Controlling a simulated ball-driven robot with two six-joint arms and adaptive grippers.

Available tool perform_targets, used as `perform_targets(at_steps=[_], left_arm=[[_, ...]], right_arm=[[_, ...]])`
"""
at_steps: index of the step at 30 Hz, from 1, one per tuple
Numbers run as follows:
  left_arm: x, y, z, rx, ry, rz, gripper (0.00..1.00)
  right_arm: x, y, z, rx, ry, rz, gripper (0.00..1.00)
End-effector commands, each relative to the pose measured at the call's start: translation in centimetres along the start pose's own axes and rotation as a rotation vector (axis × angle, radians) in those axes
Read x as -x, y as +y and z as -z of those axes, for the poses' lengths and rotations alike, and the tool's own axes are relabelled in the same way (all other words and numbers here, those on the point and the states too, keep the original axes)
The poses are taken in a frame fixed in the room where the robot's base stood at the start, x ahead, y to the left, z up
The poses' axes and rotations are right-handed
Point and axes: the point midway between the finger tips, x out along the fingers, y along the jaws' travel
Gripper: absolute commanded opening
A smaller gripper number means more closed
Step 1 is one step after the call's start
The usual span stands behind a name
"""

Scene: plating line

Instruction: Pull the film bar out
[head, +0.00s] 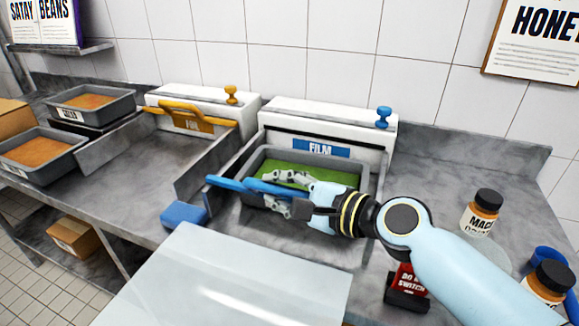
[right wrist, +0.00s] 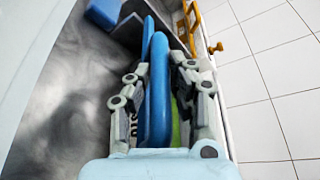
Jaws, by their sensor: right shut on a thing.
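The film dispenser (head: 330,125) is a white box with a blue FILM label and a blue knob on top. The blue film bar (head: 226,183) is out in front of it, over a grey tray (head: 352,172) with green contents. My right gripper (head: 285,192) is shut on the bar, with the bar's blue end sticking out to the left. In the right wrist view the blue bar (right wrist: 157,95) lies between the fingers of my right gripper (right wrist: 160,85). Whether film trails from the bar is not clear. My left gripper is not in view.
A foil dispenser (head: 200,100) with an orange bar (head: 190,117) stands to the left, behind a low divider. A blue block (head: 183,214) lies left of the tray. Filled trays (head: 90,101) are far left.

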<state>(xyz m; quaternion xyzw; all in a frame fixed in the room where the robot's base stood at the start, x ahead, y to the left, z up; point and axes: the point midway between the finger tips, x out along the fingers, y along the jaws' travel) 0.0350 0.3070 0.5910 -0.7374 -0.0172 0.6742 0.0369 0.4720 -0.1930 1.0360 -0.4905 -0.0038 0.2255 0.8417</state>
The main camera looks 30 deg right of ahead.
Motion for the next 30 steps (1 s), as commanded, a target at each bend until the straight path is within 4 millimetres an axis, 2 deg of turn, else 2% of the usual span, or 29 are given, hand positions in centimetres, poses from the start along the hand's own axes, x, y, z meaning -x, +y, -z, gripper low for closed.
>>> perform_targets(at_steps=[1, 5, 18, 19, 23, 30], left_arm=[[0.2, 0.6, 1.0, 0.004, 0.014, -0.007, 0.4], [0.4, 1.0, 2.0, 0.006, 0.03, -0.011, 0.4], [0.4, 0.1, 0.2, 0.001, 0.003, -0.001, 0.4], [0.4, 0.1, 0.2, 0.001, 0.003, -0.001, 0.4], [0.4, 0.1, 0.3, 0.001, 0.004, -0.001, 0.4], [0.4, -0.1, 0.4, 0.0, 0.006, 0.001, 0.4]], right_arm=[[0.3, 0.5, -0.6, -0.005, 0.0, -0.002, 0.0], [0.6, 1.2, -1.4, -0.003, 0.0, -0.003, 0.0], [0.8, 1.7, -1.8, -0.002, -0.002, -0.008, 0.0], [0.8, 1.7, -1.8, -0.002, -0.002, -0.008, 0.23], [0.8, 1.6, -1.8, -0.002, -0.002, -0.007, 0.4], [0.8, 1.5, -1.8, -0.001, -0.001, -0.003, 0.42]])
